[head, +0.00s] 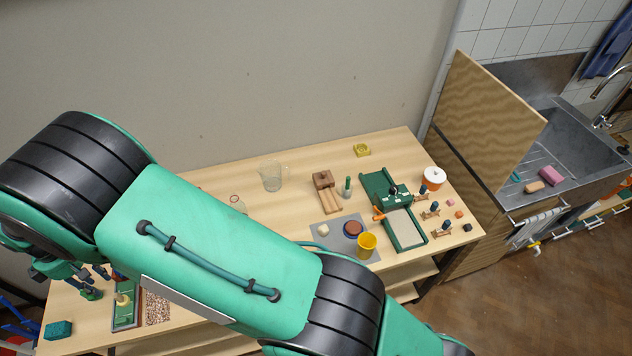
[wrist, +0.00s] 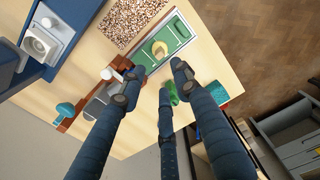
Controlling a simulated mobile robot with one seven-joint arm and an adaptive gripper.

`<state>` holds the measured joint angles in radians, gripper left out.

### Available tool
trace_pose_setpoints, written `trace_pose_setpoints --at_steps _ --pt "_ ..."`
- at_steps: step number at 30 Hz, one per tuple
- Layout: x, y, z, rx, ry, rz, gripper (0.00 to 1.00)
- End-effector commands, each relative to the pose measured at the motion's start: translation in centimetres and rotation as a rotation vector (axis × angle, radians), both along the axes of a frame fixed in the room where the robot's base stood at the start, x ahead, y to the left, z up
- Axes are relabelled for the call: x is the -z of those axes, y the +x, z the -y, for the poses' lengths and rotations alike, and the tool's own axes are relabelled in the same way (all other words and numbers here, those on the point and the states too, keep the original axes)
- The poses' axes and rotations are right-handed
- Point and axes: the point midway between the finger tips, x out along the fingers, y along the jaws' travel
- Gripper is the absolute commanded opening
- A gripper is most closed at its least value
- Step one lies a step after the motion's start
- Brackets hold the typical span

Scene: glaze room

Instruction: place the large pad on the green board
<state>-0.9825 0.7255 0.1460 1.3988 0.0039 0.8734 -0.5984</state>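In the wrist view, a green board (wrist: 184,30) with a pale frame lies on the table. A round yellowish piece (wrist: 160,47) sits on it; I cannot tell whether this is the large pad. Both also show in the head view, the board (head: 128,319) at lower left with the yellow piece (head: 123,299) on it. My gripper (wrist: 156,84) is open, its dark fingers spread, just short of the board's near edge in the picture. In the head view my gripper is partly hidden by my arm.
A speckled mat (wrist: 133,20) lies beside the board. A teal block (head: 58,330) is near the table's left corner. A second green board-like unit (head: 376,184), a yellow cup (head: 366,245) and a glass beaker (head: 271,177) stand further right. A sink (head: 560,160) is at far right.

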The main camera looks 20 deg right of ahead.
Motion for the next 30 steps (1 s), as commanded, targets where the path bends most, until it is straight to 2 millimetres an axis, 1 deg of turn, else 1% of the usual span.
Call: trace_pose_setpoints --at_steps 5,8,11,14,17,18,20,21,26,27,29,30 --pt "-1.1 0.7 0.7 0.018 0.006 0.004 0.32" --pt "-2.6 1.6 1.9 0.044 0.014 0.009 0.32" --pt "-4.9 2.9 3.8 0.085 0.025 0.017 0.32" --pt "-7.8 4.5 6.4 0.139 0.039 0.028 0.32" --pt "-10.8 5.9 9.5 0.201 0.054 0.039 0.32" --pt "-12.1 6.5 10.8 0.227 0.06 0.044 0.32" --pt "-13.9 7.2 12.8 0.265 0.069 0.051 0.32" --pt "-15.1 7.6 14.3 0.292 0.075 0.055 0.32" --pt "-19.6 8.8 19.9 0.394 0.101 0.076 0.32" --pt "-20.7 9.0 21.3 0.419 0.107 0.081 0.32" --pt "-22.2 9.2 23.4 0.458 0.117 0.089 0.32" --pt "-23.2 9.3 24.9 0.483 0.123 0.095 0.32"
